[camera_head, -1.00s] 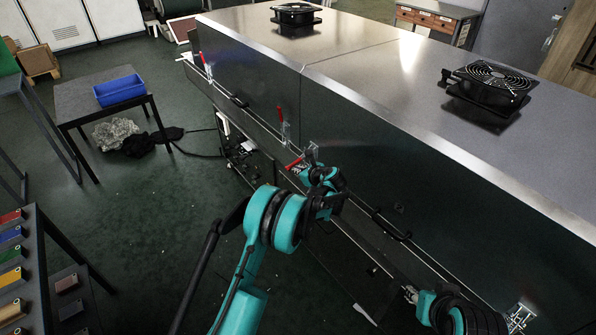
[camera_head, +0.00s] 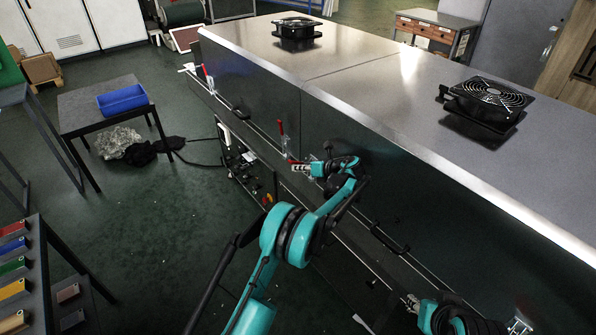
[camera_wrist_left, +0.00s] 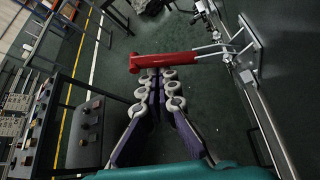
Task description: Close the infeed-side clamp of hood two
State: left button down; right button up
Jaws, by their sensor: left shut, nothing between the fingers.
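The near hood (camera_head: 420,190) has a clamp by the seam between the two hoods. Its red handle (camera_head: 291,160) shows in the head view just beyond my left gripper (camera_head: 298,167), which partly hides the clamp. In the left wrist view the red handle (camera_wrist_left: 165,61) sticks out sideways from the metal clamp linkage (camera_wrist_left: 222,48) on the machine's side. My left gripper (camera_wrist_left: 158,80) is shut and empty, its fingertips right at the handle; whether they touch I cannot tell. My right gripper (camera_head: 411,301) is low at the lower right, its fingers too small to read.
Two more clamps with upright red handles, one near (camera_head: 281,128) and one far (camera_head: 208,76), stand along the far hood (camera_head: 255,75). Black grab handles (camera_head: 388,240) line the side.

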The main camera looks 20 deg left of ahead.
pick_arm(q)
jog(key=shift+w+d+r, duration=0.1)
jog(key=shift+w+r, duration=0.05)
jog(key=shift+r, duration=0.15)
pick_arm(e)
jog(key=shift+r, duration=0.1)
dwell(0.3)
